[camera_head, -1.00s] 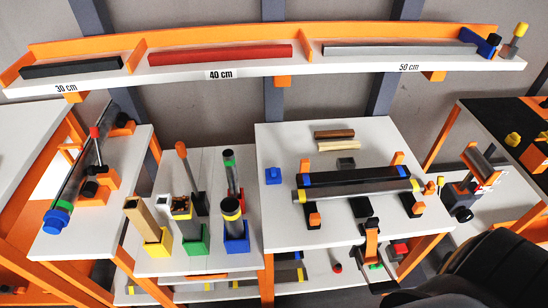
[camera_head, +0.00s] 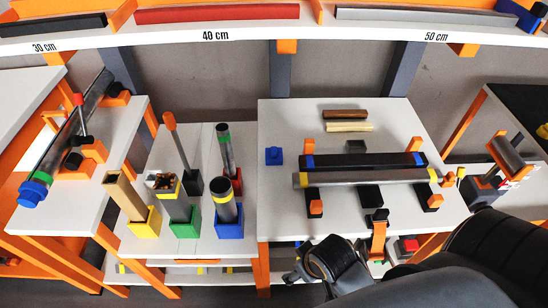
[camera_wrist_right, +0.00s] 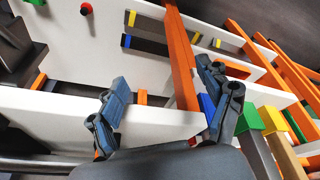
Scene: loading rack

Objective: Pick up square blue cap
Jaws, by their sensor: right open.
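The square blue cap (camera_head: 274,155) stands on the left part of the white table (camera_head: 280,120) in the head view, clear of other parts. My right gripper (camera_head: 297,272) is in front of that table, nearer to me than the cap and apart from it. In the right wrist view my right gripper (camera_wrist_right: 163,80) shows two dark fingers spread wide with nothing between them. I cannot make out the cap in the wrist view. My left gripper is not in view.
A black bar (camera_head: 370,161) and a grey tube (camera_head: 350,179) lie on holders right of the cap. Upright tubes in yellow, green and blue (camera_head: 229,227) bases stand on the left table. A shelf (camera_head: 270,32) runs along the back. The surface around the cap is free.

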